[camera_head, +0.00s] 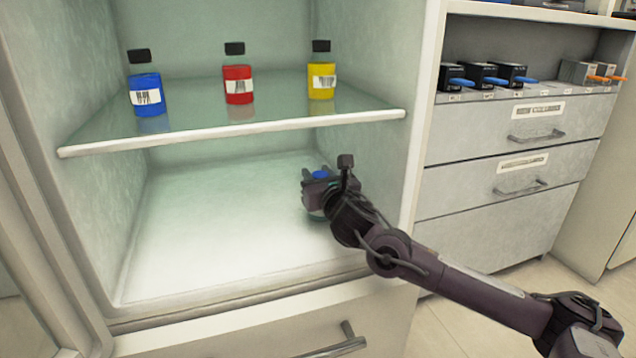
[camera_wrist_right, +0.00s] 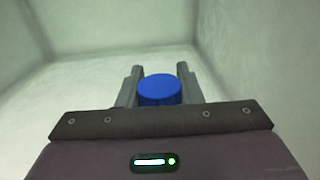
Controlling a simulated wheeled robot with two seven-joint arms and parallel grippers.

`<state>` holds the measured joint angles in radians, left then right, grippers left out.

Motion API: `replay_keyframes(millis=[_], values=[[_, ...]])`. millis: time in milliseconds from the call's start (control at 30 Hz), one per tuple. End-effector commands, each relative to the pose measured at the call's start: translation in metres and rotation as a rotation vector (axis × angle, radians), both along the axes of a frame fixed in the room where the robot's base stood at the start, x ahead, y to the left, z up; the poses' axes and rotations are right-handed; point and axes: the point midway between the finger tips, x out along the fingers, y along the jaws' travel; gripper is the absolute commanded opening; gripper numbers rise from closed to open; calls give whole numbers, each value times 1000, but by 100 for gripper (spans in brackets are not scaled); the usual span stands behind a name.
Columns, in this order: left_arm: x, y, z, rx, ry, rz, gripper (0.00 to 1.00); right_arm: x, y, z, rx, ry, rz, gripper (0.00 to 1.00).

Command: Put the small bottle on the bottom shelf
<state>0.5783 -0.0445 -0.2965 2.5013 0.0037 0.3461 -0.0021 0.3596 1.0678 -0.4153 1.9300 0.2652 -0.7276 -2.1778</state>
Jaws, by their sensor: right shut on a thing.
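The small bottle shows as a blue cap (camera_head: 320,175) between the fingers of my right gripper (camera_head: 318,178), inside the lower space of the cabinet. The blue cap (camera_wrist_right: 160,90) also shows in the right wrist view, between the two grey fingers of the right gripper (camera_wrist_right: 160,84). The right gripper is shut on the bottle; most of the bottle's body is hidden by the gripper. The bottom shelf (camera_head: 200,235) is a pale, bare surface below it. I cannot tell whether the bottle touches the shelf. My left gripper is not in view.
A glass shelf (camera_head: 245,124) with a white front edge lies above, bearing a blue bottle (camera_head: 147,92), a red bottle (camera_head: 238,82) and a yellow bottle (camera_head: 321,78). The cabinet's right wall (camera_head: 385,170) is close to my right gripper. The bottom shelf's left side is clear.

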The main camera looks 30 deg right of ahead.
Motion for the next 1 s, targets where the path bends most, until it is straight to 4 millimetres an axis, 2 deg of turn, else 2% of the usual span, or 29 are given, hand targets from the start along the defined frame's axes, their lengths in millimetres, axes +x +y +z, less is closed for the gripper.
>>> replay_keyframes(millis=[167, 300, 333, 467, 833, 1000], values=[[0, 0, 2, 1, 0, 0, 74, 0, 0, 3, -1, -3, 0, 0], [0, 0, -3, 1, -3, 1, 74, 0, 0, -2, -1, -3, 0, 0], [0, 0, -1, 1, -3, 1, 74, 0, 0, -1, 0, -1, 0, 36], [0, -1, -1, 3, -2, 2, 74, 0, 0, -1, 0, 0, 0, 53], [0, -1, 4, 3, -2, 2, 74, 0, 0, 4, 0, -1, 1, 54], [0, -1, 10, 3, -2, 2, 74, -21, 5, 3, -5, 3, 2, 54]])
